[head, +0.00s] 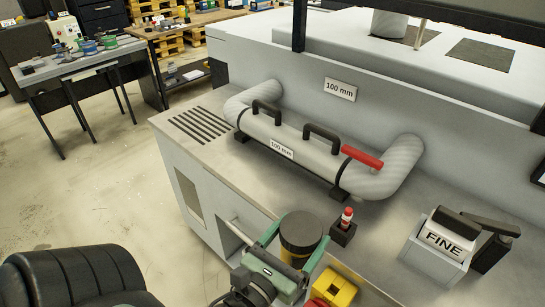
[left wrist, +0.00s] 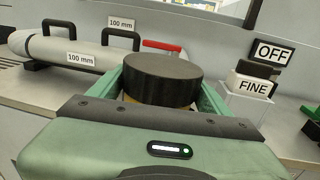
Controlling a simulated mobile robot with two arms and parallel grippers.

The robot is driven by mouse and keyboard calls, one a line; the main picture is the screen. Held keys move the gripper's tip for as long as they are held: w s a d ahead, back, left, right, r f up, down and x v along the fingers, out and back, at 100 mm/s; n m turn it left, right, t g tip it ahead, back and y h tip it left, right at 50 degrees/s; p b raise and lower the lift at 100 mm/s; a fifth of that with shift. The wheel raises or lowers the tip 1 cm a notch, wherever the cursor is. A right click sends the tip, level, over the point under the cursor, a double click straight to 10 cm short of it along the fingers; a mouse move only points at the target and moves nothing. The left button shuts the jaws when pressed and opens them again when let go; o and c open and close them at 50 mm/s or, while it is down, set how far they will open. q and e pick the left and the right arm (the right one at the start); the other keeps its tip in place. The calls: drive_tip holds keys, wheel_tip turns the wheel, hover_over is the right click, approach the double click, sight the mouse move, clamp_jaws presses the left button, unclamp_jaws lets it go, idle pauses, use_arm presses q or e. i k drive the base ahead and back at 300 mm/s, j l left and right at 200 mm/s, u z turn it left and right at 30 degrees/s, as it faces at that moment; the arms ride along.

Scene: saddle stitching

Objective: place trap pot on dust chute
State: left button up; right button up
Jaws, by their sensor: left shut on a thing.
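The trap pot appears to be the short cylinder with a black lid (head: 301,229) and an amber lower part; it also shows in the left wrist view (left wrist: 162,76). My left gripper (head: 300,240) is shut on it, with one green finger on each side, and the pot looks upright. It is at the front edge of the grey bench. No part is labelled dust chute. A grey pipe (head: 305,152) marked 100 mm, with black handles and a red lever (head: 362,157), lies behind the pot and apart from it. My right gripper is not in view.
A yellow block (head: 334,290) is at the front right. A grey box with a FINE sign (head: 440,245) stands further right. Bare bench top (head: 390,225) lies between.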

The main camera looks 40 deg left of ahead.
sight(204, 117)
drive_tip(key=j, duration=0.45)
drive_tip(key=j+z, duration=0.15)
drive_tip(key=j, duration=0.35)
drive_tip(key=k+j, duration=0.15)
drive_tip(key=j, duration=0.3)
drive_tip(key=j+z, duration=0.15)
drive_tip(key=j, duration=0.3)
drive_tip(key=k+j, duration=0.1)
drive_tip(key=j, duration=0.35)
drive_tip(key=k+j+z, duration=0.15)
drive_tip(key=j, duration=0.75)
drive_tip(key=k+j+z, duration=0.15)
drive_tip(key=j, duration=0.3)
